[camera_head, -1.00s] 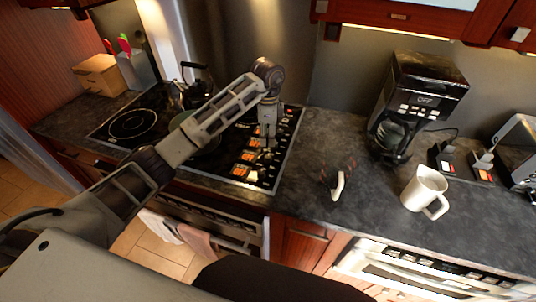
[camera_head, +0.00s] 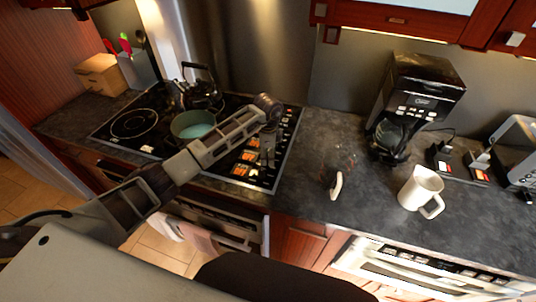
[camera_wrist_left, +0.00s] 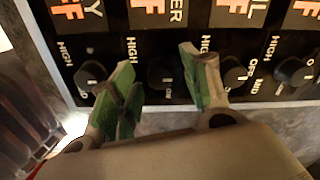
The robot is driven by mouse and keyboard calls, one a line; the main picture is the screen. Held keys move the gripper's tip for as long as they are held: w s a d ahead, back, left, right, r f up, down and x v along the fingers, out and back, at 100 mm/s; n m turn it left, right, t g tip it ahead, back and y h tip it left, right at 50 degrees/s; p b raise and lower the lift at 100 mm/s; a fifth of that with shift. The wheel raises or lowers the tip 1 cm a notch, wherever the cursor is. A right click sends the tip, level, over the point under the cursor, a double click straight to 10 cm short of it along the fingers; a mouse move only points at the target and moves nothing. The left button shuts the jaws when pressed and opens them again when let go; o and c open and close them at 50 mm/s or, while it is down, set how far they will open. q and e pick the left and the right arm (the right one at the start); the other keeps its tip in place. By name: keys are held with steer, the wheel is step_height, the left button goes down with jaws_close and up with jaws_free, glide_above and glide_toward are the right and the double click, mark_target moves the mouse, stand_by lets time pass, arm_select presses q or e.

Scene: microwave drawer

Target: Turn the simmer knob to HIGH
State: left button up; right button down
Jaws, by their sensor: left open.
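The stove's control panel (camera_head: 240,171) has several orange displays and dark knobs along its right side. In the left wrist view, a knob (camera_wrist_left: 160,76) sits below a display whose label ends in "ER". The rest of that label is cut off, so I cannot confirm it reads simmer. My left gripper (camera_head: 267,152) is over the panel's right side in the head view. In the wrist view its green-padded fingers (camera_wrist_left: 163,84) are apart, one on each side of that knob, with nothing visibly held. Contact cannot be told. My right gripper is not in view.
Neighbouring knobs stand close on the left (camera_wrist_left: 90,76) and right (camera_wrist_left: 235,74). A teal pot (camera_head: 193,126) and a dark kettle (camera_head: 203,92) stand on the cooktop. On the counter are a coffee maker (camera_head: 412,100), a white mug (camera_head: 420,187) and a white-handled item (camera_head: 336,186).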

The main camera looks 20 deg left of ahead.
arm_select(q)
steer(key=c, duration=1)
steer(key=shift+c, duration=0.2)
